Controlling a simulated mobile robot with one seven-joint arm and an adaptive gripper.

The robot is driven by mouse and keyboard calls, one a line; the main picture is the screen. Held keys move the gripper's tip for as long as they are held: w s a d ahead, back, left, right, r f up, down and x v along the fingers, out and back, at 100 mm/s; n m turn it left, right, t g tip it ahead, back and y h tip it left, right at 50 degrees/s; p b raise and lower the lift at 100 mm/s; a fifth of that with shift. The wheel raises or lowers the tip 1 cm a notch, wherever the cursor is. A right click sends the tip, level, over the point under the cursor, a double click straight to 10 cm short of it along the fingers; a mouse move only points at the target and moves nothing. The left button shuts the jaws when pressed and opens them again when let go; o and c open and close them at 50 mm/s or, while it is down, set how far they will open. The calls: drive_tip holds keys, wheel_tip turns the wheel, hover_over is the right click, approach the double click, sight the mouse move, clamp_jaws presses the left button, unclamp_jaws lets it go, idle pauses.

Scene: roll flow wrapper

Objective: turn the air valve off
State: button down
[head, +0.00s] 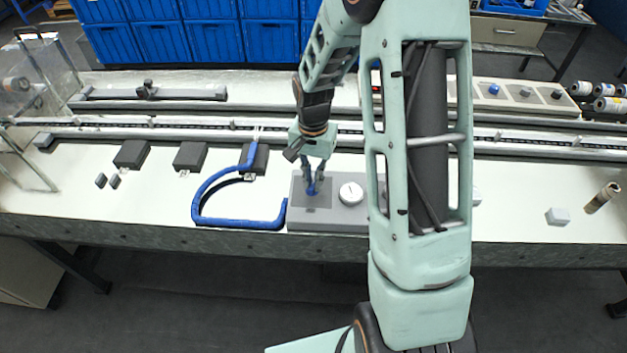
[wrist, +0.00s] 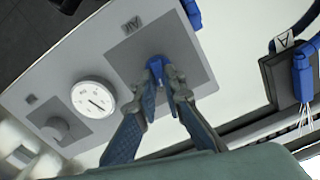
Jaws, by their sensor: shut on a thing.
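The air valve is a blue handle (wrist: 156,68) on a dark grey square plate marked AIR (wrist: 185,45) in the wrist view. My gripper (head: 314,182) reaches down from above onto the handle. In the wrist view my gripper (wrist: 160,85) has its two fingers closed on the handle, one at each side. The fingertips hide part of the handle, so its exact angle is hard to tell.
A round white gauge (head: 351,192) sits right of the valve; a grey knob (wrist: 57,130) also shows on the panel. A blue hose (head: 235,222) curves left of the panel. A conveyor rail (head: 230,127) runs behind. Dark grey boxes (head: 132,154) stand left.

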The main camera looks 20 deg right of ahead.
drive_tip(key=n, duration=0.4)
drive_tip(key=shift+w+a+n+b, duration=0.1)
drive_tip(key=shift+n+b, duration=0.2)
drive_tip(key=shift+b, duration=0.1)
drive_tip(key=n, duration=0.4)
drive_tip(key=shift+a, duration=0.15)
drive_tip(key=shift+n, duration=0.3)
drive_tip(key=c, duration=2)
unclamp_jaws()
drive_tip(key=shift+r, duration=0.1)
wheel_tip(320, 180, up, 12)
drive_tip(key=shift+f, duration=0.1)
